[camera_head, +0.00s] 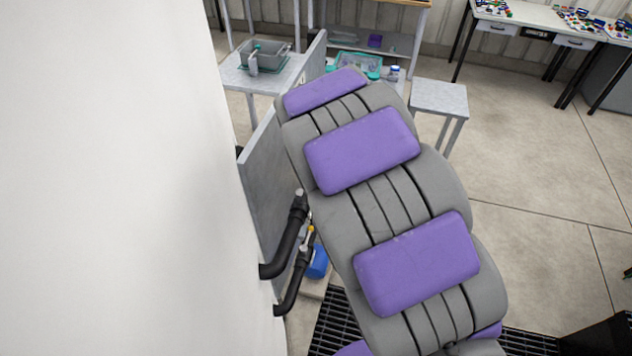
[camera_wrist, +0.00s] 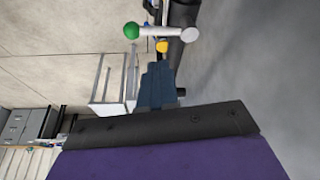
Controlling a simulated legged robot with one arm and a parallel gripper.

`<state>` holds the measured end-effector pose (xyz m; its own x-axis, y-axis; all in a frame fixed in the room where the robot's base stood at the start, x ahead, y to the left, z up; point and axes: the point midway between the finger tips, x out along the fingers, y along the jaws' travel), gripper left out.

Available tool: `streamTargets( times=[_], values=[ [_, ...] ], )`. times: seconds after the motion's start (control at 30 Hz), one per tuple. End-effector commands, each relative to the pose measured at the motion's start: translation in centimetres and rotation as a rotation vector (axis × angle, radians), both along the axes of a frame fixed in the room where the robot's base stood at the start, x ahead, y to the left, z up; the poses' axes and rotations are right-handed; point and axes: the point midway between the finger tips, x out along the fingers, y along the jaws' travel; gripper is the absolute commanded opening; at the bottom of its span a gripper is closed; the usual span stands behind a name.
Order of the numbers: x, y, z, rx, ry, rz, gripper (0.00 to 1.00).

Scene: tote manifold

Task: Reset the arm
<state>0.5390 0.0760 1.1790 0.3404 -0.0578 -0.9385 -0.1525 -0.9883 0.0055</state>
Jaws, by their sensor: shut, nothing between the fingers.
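My own arm, grey with purple pads, fills the middle of the head view and hides what lies behind it. My gripper (camera_wrist: 157,72) shows in the wrist view as dark blue-grey fingers beyond a black edge and a purple pad. It is shut and holds nothing. In that picture its tip lies just below a white T-shaped handle (camera_wrist: 160,33) with a green ball end and a yellow part (camera_wrist: 162,47). I cannot tell whether they touch. My gripper cannot be made out in the head view.
Black pipes (camera_head: 287,237) come out beside a large white surface (camera_head: 120,180) at left. A blue object (camera_head: 318,262) sits low beside them. A table with a grey tote (camera_head: 266,54), a small stool (camera_head: 439,97) and cluttered desks (camera_head: 545,17) stand behind. The floor at right is mostly clear.

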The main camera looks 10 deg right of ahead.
Motion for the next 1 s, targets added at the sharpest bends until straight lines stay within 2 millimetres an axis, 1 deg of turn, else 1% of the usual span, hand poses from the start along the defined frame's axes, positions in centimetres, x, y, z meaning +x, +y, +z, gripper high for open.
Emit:
streamTargets(
  times=[0.07, 0.33, 0.47, 0.57, 0.67, 0.7, 0.77, 0.8, 0.87, 0.9, 0.97, 1.0],
  values=[
    [0.0, -0.2, 0.3, 0.001, 0.0, -0.001, 0.0],
    [-0.1, -0.5, 0.3, 0.003, 0.001, -0.001, 0.0],
    [-1.5, -0.9, 0.7, 0.0, 0.018, -0.004, 0.0],
    [-4.2, -1.9, 1.2, 0.002, 0.057, -0.007, 0.0],
    [-8.0, -3.2, 1.7, 0.004, 0.112, -0.006, 0.0],
    [-9.5, -3.6, 1.9, 0.005, 0.135, -0.003, 0.0],
    [-11.9, -4.2, 2.1, 0.011, 0.168, 0.002, 0.0],
    [-13.4, -4.5, 2.3, 0.013, 0.19, 0.006, 0.0],
    [-15.9, -5.0, 2.3, 0.018, 0.225, 0.013, 0.0],
    [-17.6, -5.3, 2.3, 0.021, 0.25, 0.02, 0.0],
    [-20.0, -5.7, 2.2, 0.027, 0.281, 0.032, 0.0],
    [-21.7, -5.9, 2.2, 0.03, 0.304, 0.039, 0.0]
  ],
)
